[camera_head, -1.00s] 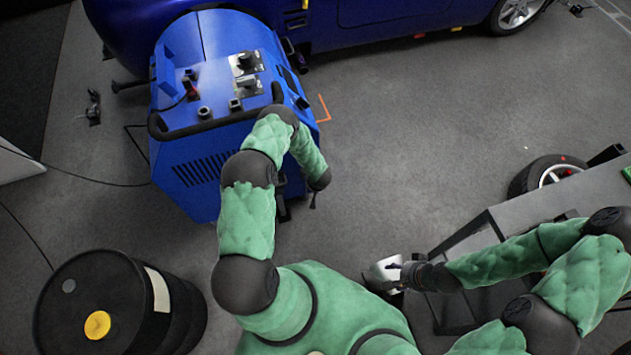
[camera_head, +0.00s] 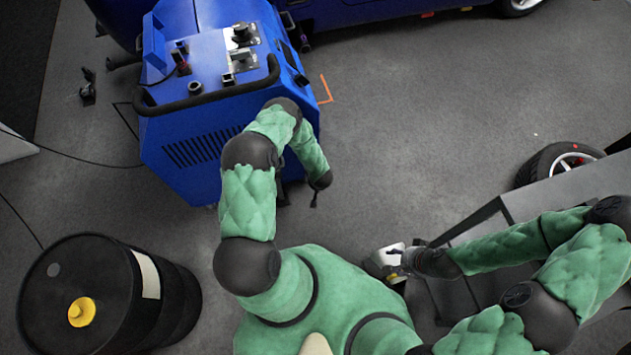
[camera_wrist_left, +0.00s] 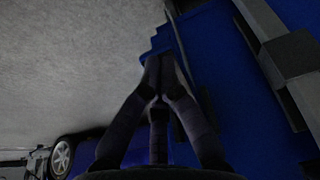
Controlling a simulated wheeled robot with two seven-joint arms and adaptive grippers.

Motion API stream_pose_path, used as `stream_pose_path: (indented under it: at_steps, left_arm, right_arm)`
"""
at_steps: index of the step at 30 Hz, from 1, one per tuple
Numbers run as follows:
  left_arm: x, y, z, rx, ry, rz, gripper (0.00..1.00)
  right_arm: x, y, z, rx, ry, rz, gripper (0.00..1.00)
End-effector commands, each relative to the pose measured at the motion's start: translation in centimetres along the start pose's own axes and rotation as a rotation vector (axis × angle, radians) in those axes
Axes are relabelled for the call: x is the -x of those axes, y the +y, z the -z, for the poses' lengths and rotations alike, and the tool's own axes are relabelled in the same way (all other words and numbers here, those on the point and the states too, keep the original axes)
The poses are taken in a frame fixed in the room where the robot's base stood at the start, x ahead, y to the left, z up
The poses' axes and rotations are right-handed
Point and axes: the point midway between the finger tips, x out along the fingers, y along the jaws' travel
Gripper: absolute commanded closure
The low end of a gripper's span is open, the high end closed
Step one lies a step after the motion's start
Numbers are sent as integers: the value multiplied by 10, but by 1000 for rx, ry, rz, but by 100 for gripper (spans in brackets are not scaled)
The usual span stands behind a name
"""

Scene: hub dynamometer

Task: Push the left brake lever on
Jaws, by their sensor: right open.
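The blue dynamometer unit (camera_head: 205,120) stands at the upper left of the head view. On its top are two bright metal plates with dark levers, an upper lever (camera_head: 241,34) and a lower lever (camera_head: 240,59). I cannot tell which is the left brake lever. My left arm reaches to the unit's near right side, apart from the levers; its gripper is mostly hidden there. In the left wrist view, my left gripper (camera_wrist_left: 157,62) has its fingertips together, empty, close to a blue surface.
A black handle bar (camera_head: 205,99) crosses the unit's near top edge. A black drum (camera_head: 95,300) stands at lower left. A grey table (camera_head: 560,187) and a wheel (camera_head: 552,163) are at right. A blue car (camera_head: 380,10) is behind. Floor at centre right is clear.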

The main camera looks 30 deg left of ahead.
Motion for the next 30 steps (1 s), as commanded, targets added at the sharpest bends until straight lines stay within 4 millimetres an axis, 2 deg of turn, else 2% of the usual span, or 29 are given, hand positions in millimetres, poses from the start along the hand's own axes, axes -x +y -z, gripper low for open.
stream_pose_path:
  at_steps: [3, 12, 26, 30]
  left_arm:
    - [-8, 0, -3, 0, 0, 0, 100]
    - [-13, 0, -4, 0, 0, 0, 100]
    - [-13, 0, -4, 0, 0, 0, 100]
    - [-6, -1, -2, 0, 0, 0, 100]
  right_arm:
    - [-7, 2, 0, 0, 0, 0, 50]
    - [-11, 4, 1, 0, 0, 0, 50]
    - [-11, 4, 1, 0, 0, 0, 50]
    - [-6, 2, 0, 0, 0, 0, 50]
